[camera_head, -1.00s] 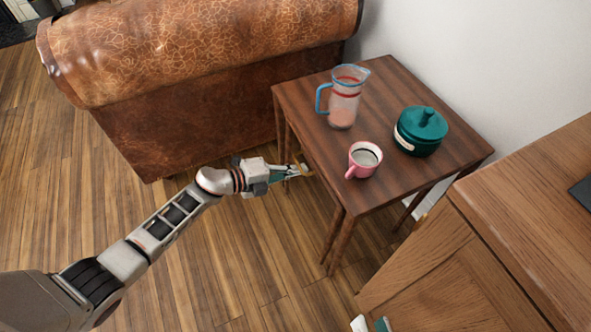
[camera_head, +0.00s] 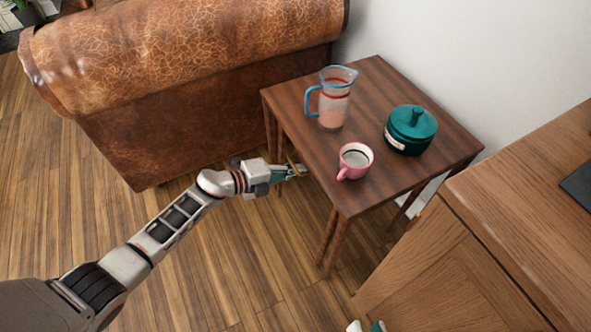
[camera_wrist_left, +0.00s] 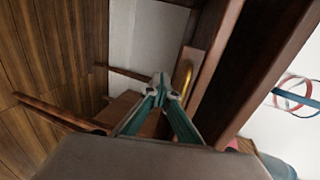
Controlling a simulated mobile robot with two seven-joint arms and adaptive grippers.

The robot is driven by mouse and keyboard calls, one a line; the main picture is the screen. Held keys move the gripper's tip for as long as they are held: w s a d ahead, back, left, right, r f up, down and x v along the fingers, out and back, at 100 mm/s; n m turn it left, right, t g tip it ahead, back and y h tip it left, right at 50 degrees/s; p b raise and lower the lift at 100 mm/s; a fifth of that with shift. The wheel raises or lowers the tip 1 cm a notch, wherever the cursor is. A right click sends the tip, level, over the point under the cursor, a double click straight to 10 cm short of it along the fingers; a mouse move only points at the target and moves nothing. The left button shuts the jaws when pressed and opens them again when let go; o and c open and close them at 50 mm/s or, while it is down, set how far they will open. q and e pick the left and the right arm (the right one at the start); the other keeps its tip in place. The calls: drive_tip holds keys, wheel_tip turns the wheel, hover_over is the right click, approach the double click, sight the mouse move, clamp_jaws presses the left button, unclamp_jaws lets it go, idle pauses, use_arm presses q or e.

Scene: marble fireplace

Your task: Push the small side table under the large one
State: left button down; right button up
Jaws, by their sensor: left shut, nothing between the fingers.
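The large side table (camera_head: 400,88) is dark wood and stands against the wall. A pitcher (camera_head: 333,105), a pink mug (camera_head: 354,161) and a green lidded pot (camera_head: 411,130) stand on it. The small side table is mostly hidden beneath; what seems to be its leg (camera_head: 328,232) shows close to a large-table leg. My left gripper (camera_head: 302,170) is shut and empty, low at the left side of the large table. In the left wrist view its fingertips (camera_wrist_left: 164,84) are close to a wooden part with a yellow handle (camera_wrist_left: 187,76); contact is unclear. My right gripper (camera_head: 366,327) barely shows at the bottom edge.
A brown leather sofa (camera_head: 190,120) stands behind and left of the tables. A wooden cabinet (camera_head: 460,250) stands at the lower right, close to the large table. Open wooden floor (camera_head: 70,190) lies to the left and front.

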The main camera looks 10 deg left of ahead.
use_arm(q)
drive_tip(key=shift+w+d+r, duration=0.1)
drive_tip(key=shift+w+d, duration=0.8)
drive_tip(key=shift+d, duration=0.2)
use_arm(e)
drive_tip(key=shift+s+f, duration=0.2)
drive_tip(key=shift+f, duration=0.2)
use_arm(q)
drive_tip(key=shift+a, duration=0.1)
